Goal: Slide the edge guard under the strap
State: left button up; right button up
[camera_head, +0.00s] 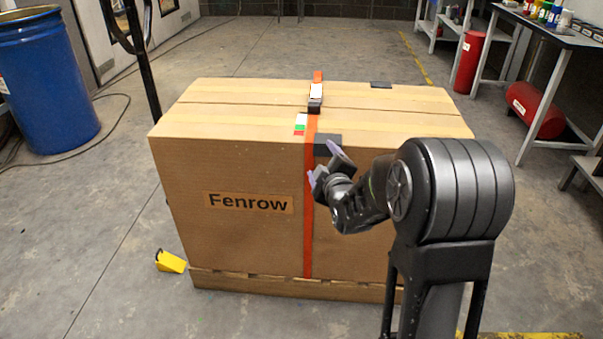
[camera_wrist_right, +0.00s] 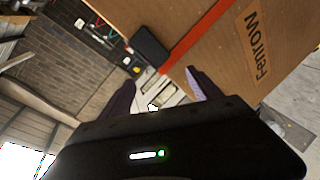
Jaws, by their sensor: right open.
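A large cardboard box (camera_head: 230,165) marked "Fenrow" stands in the middle. An orange strap (camera_head: 308,235) runs over its top and down its front; it also shows in the wrist view (camera_wrist_right: 198,35). The dark edge guard (camera_head: 327,143) sits on the top front edge, just right of the strap. In the wrist view the guard (camera_wrist_right: 150,46) is close beside the strap; I cannot tell if its edge is under it. My right gripper (camera_head: 325,164) is open just in front of the guard, with nothing between its fingers (camera_wrist_right: 158,86). My left gripper is out of view.
A dark buckle (camera_head: 315,103) sits on the strap on top. Another dark piece (camera_head: 381,85) lies at the box's back edge. A yellow wedge (camera_head: 171,261) is on the floor at left, near a blue drum (camera_head: 45,85). Floor in front is clear.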

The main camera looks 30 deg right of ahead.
aim_at(315, 148)
jog(key=shift+d+n, duration=0.1)
jog(key=shift+n, duration=0.2)
jog(key=shift+w+f, duration=0.1)
jog(key=shift+w, duration=0.05)
jog(key=b+x, duration=0.2)
jog(key=x, duration=0.5)
jog(key=shift+w+d, duration=0.15)
jog(key=shift+w, duration=0.2)
jog(key=shift+c, duration=0.3)
